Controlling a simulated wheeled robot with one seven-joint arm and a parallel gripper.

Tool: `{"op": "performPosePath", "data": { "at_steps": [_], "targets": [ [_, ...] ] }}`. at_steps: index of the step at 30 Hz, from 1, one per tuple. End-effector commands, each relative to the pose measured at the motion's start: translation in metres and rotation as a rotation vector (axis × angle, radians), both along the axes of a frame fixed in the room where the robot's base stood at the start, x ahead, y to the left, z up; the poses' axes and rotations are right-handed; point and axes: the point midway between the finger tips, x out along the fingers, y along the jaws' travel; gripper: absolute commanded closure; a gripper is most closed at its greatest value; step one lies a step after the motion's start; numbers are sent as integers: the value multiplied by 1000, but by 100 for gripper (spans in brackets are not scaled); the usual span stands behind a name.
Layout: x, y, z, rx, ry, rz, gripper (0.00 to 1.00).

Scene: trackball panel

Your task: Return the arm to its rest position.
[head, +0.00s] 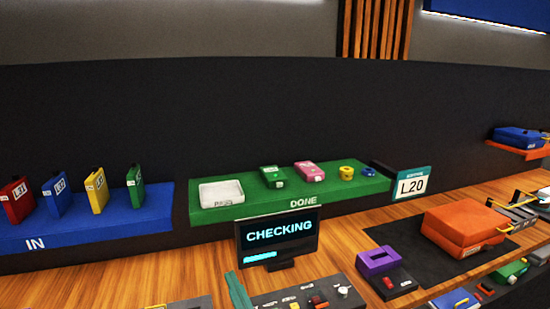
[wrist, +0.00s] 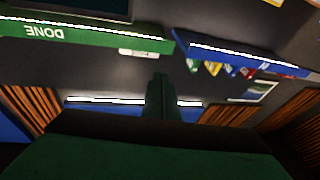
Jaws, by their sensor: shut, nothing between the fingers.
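My gripper (wrist: 162,98) shows in the wrist view as a narrow dark green upright shape above a wide dark green body. Its fingers are together with nothing held. It points over open space, apart from the shelves, which appear upside down there.
The green DONE shelf (head: 330,196) holds a white tray (head: 221,193) and several small items. The blue IN shelf (head: 110,225) holds several coloured cases. A CHECKING screen (head: 279,235), an orange box (head: 462,228) and a purple-topped device (head: 379,262) stand on the wooden counter.

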Motion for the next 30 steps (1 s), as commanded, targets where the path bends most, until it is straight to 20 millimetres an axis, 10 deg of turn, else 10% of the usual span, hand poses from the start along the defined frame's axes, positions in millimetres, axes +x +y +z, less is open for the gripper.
{"op": "performPosePath", "data": {
  "at_steps": [14, 30],
  "targets": [
    [-56, -21, -116, 318, 209, -277, 100],
    [-210, -49, -245, 283, 431, -526, 100]
  ]
}}
